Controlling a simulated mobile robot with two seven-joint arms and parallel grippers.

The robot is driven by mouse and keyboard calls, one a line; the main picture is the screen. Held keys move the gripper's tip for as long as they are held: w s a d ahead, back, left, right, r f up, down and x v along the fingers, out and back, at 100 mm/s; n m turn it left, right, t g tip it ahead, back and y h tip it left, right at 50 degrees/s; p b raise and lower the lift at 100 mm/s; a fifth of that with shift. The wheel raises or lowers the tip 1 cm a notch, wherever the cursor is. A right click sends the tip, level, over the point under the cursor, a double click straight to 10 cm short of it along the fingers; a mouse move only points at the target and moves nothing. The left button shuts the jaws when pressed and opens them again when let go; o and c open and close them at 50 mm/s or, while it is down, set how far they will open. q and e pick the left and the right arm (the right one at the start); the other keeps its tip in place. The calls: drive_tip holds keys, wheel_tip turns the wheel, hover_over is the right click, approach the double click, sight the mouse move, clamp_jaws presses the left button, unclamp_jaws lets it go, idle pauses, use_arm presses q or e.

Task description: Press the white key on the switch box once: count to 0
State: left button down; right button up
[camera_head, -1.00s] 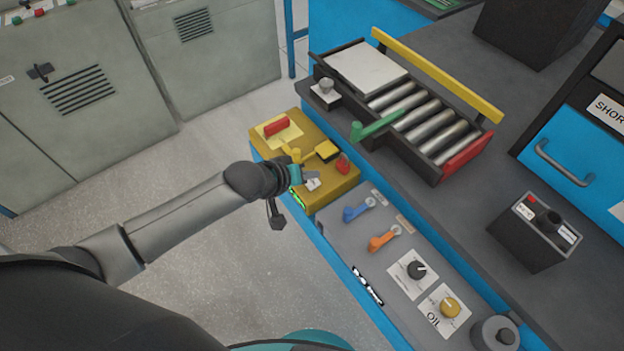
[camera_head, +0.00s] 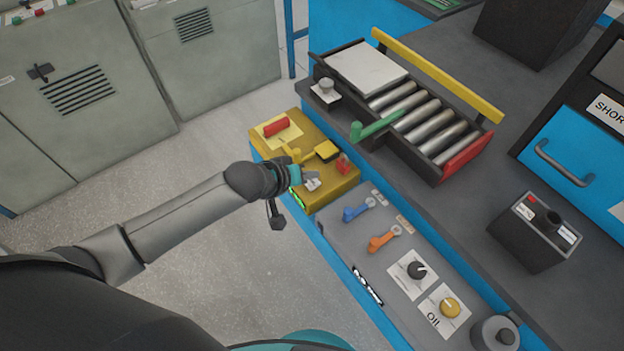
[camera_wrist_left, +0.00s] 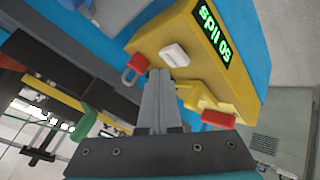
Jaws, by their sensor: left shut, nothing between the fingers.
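The yellow switch box (camera_head: 328,198) stands at the near left end of the blue bench. Its white key (camera_head: 312,185) shows just below my left gripper (camera_head: 315,174) and is partly covered in the head view. In the left wrist view the white key (camera_wrist_left: 174,55) is in plain sight, just beyond the tips of my left gripper (camera_wrist_left: 160,72). The fingers are shut with nothing between them. I cannot tell whether they touch the key. A green-lit display (camera_wrist_left: 214,35) is on the box's side; its text is upside down and I cannot read it surely. My right gripper is out of view.
A roller tray (camera_head: 420,110) with a green handle (camera_head: 377,127) is behind.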

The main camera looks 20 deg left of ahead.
sight(309, 185)
use_arm(q)
drive_tip(key=shift+f, duration=0.15)
idle(0.3)
drive_tip(key=shift+f, duration=0.3)
drive_tip(key=shift+f, duration=0.45)
idle(0.4)
idle(0.4)
drive_tip(key=shift+r+p, duration=0.85)
drive_tip(key=shift+p, duration=0.1)
wheel_tip(309, 185, up, 5)
drive_tip(key=p, duration=0.6)
drive_tip(key=shift+r, duration=0.1)
